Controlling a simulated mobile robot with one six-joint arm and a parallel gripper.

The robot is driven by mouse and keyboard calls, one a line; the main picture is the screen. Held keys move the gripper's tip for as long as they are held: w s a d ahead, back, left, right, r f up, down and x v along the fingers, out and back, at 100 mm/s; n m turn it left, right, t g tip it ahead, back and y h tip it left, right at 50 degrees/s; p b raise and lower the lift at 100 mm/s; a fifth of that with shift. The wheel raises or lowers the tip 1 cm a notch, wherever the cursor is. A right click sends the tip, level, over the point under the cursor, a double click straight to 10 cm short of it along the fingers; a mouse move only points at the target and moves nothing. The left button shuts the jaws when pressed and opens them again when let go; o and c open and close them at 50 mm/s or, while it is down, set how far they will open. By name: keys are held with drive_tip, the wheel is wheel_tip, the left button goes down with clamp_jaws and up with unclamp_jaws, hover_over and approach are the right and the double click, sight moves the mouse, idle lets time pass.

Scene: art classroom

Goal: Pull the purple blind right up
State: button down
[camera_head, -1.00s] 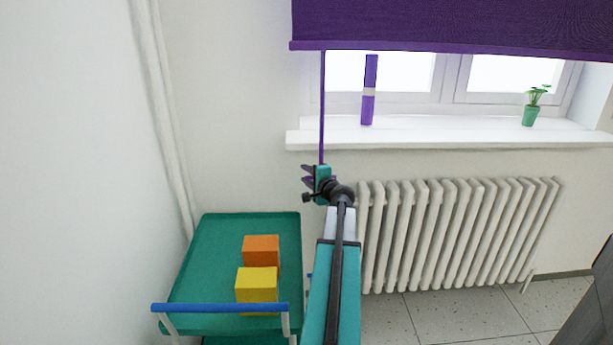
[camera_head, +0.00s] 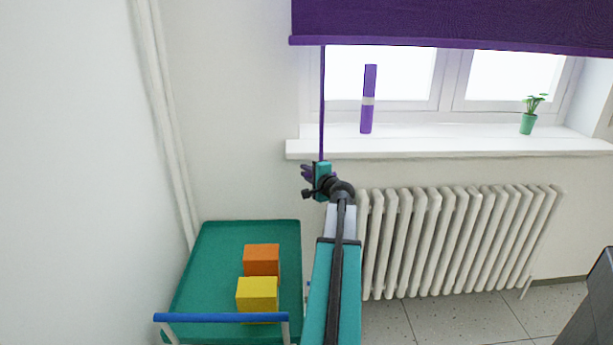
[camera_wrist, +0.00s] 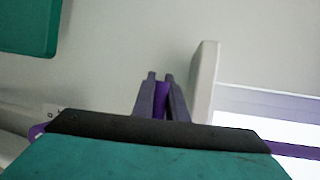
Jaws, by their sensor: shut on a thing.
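The purple blind (camera_head: 450,24) hangs across the top right of the head view and covers the upper part of the window; its top is out of view. A thin purple pull cord (camera_head: 322,105) hangs from its left end down to my gripper (camera_head: 308,172). My gripper is beside the wall, just below and left of the window sill. In the wrist view, the two dark fingers of my gripper (camera_wrist: 162,90) are shut on a purple piece (camera_wrist: 162,98) at the cord's lower end.
The white sill (camera_head: 440,147) holds a purple tube (camera_head: 368,98) and a green potted plant (camera_head: 528,122). A radiator (camera_head: 450,240) stands below it. A green trolley (camera_head: 215,265) with orange (camera_head: 261,258) and yellow (camera_head: 256,294) blocks stands left of my arm.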

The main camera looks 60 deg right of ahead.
drive_tip(key=c, duration=1.8)
unclamp_jaws()
drive_tip(key=shift+o, duration=0.2)
drive_tip(key=shift+s, duration=0.15)
drive_tip(key=v, duration=1.3)
drive_tip(key=shift+s, duration=0.2)
drive_tip(key=shift+a, duration=0.15)
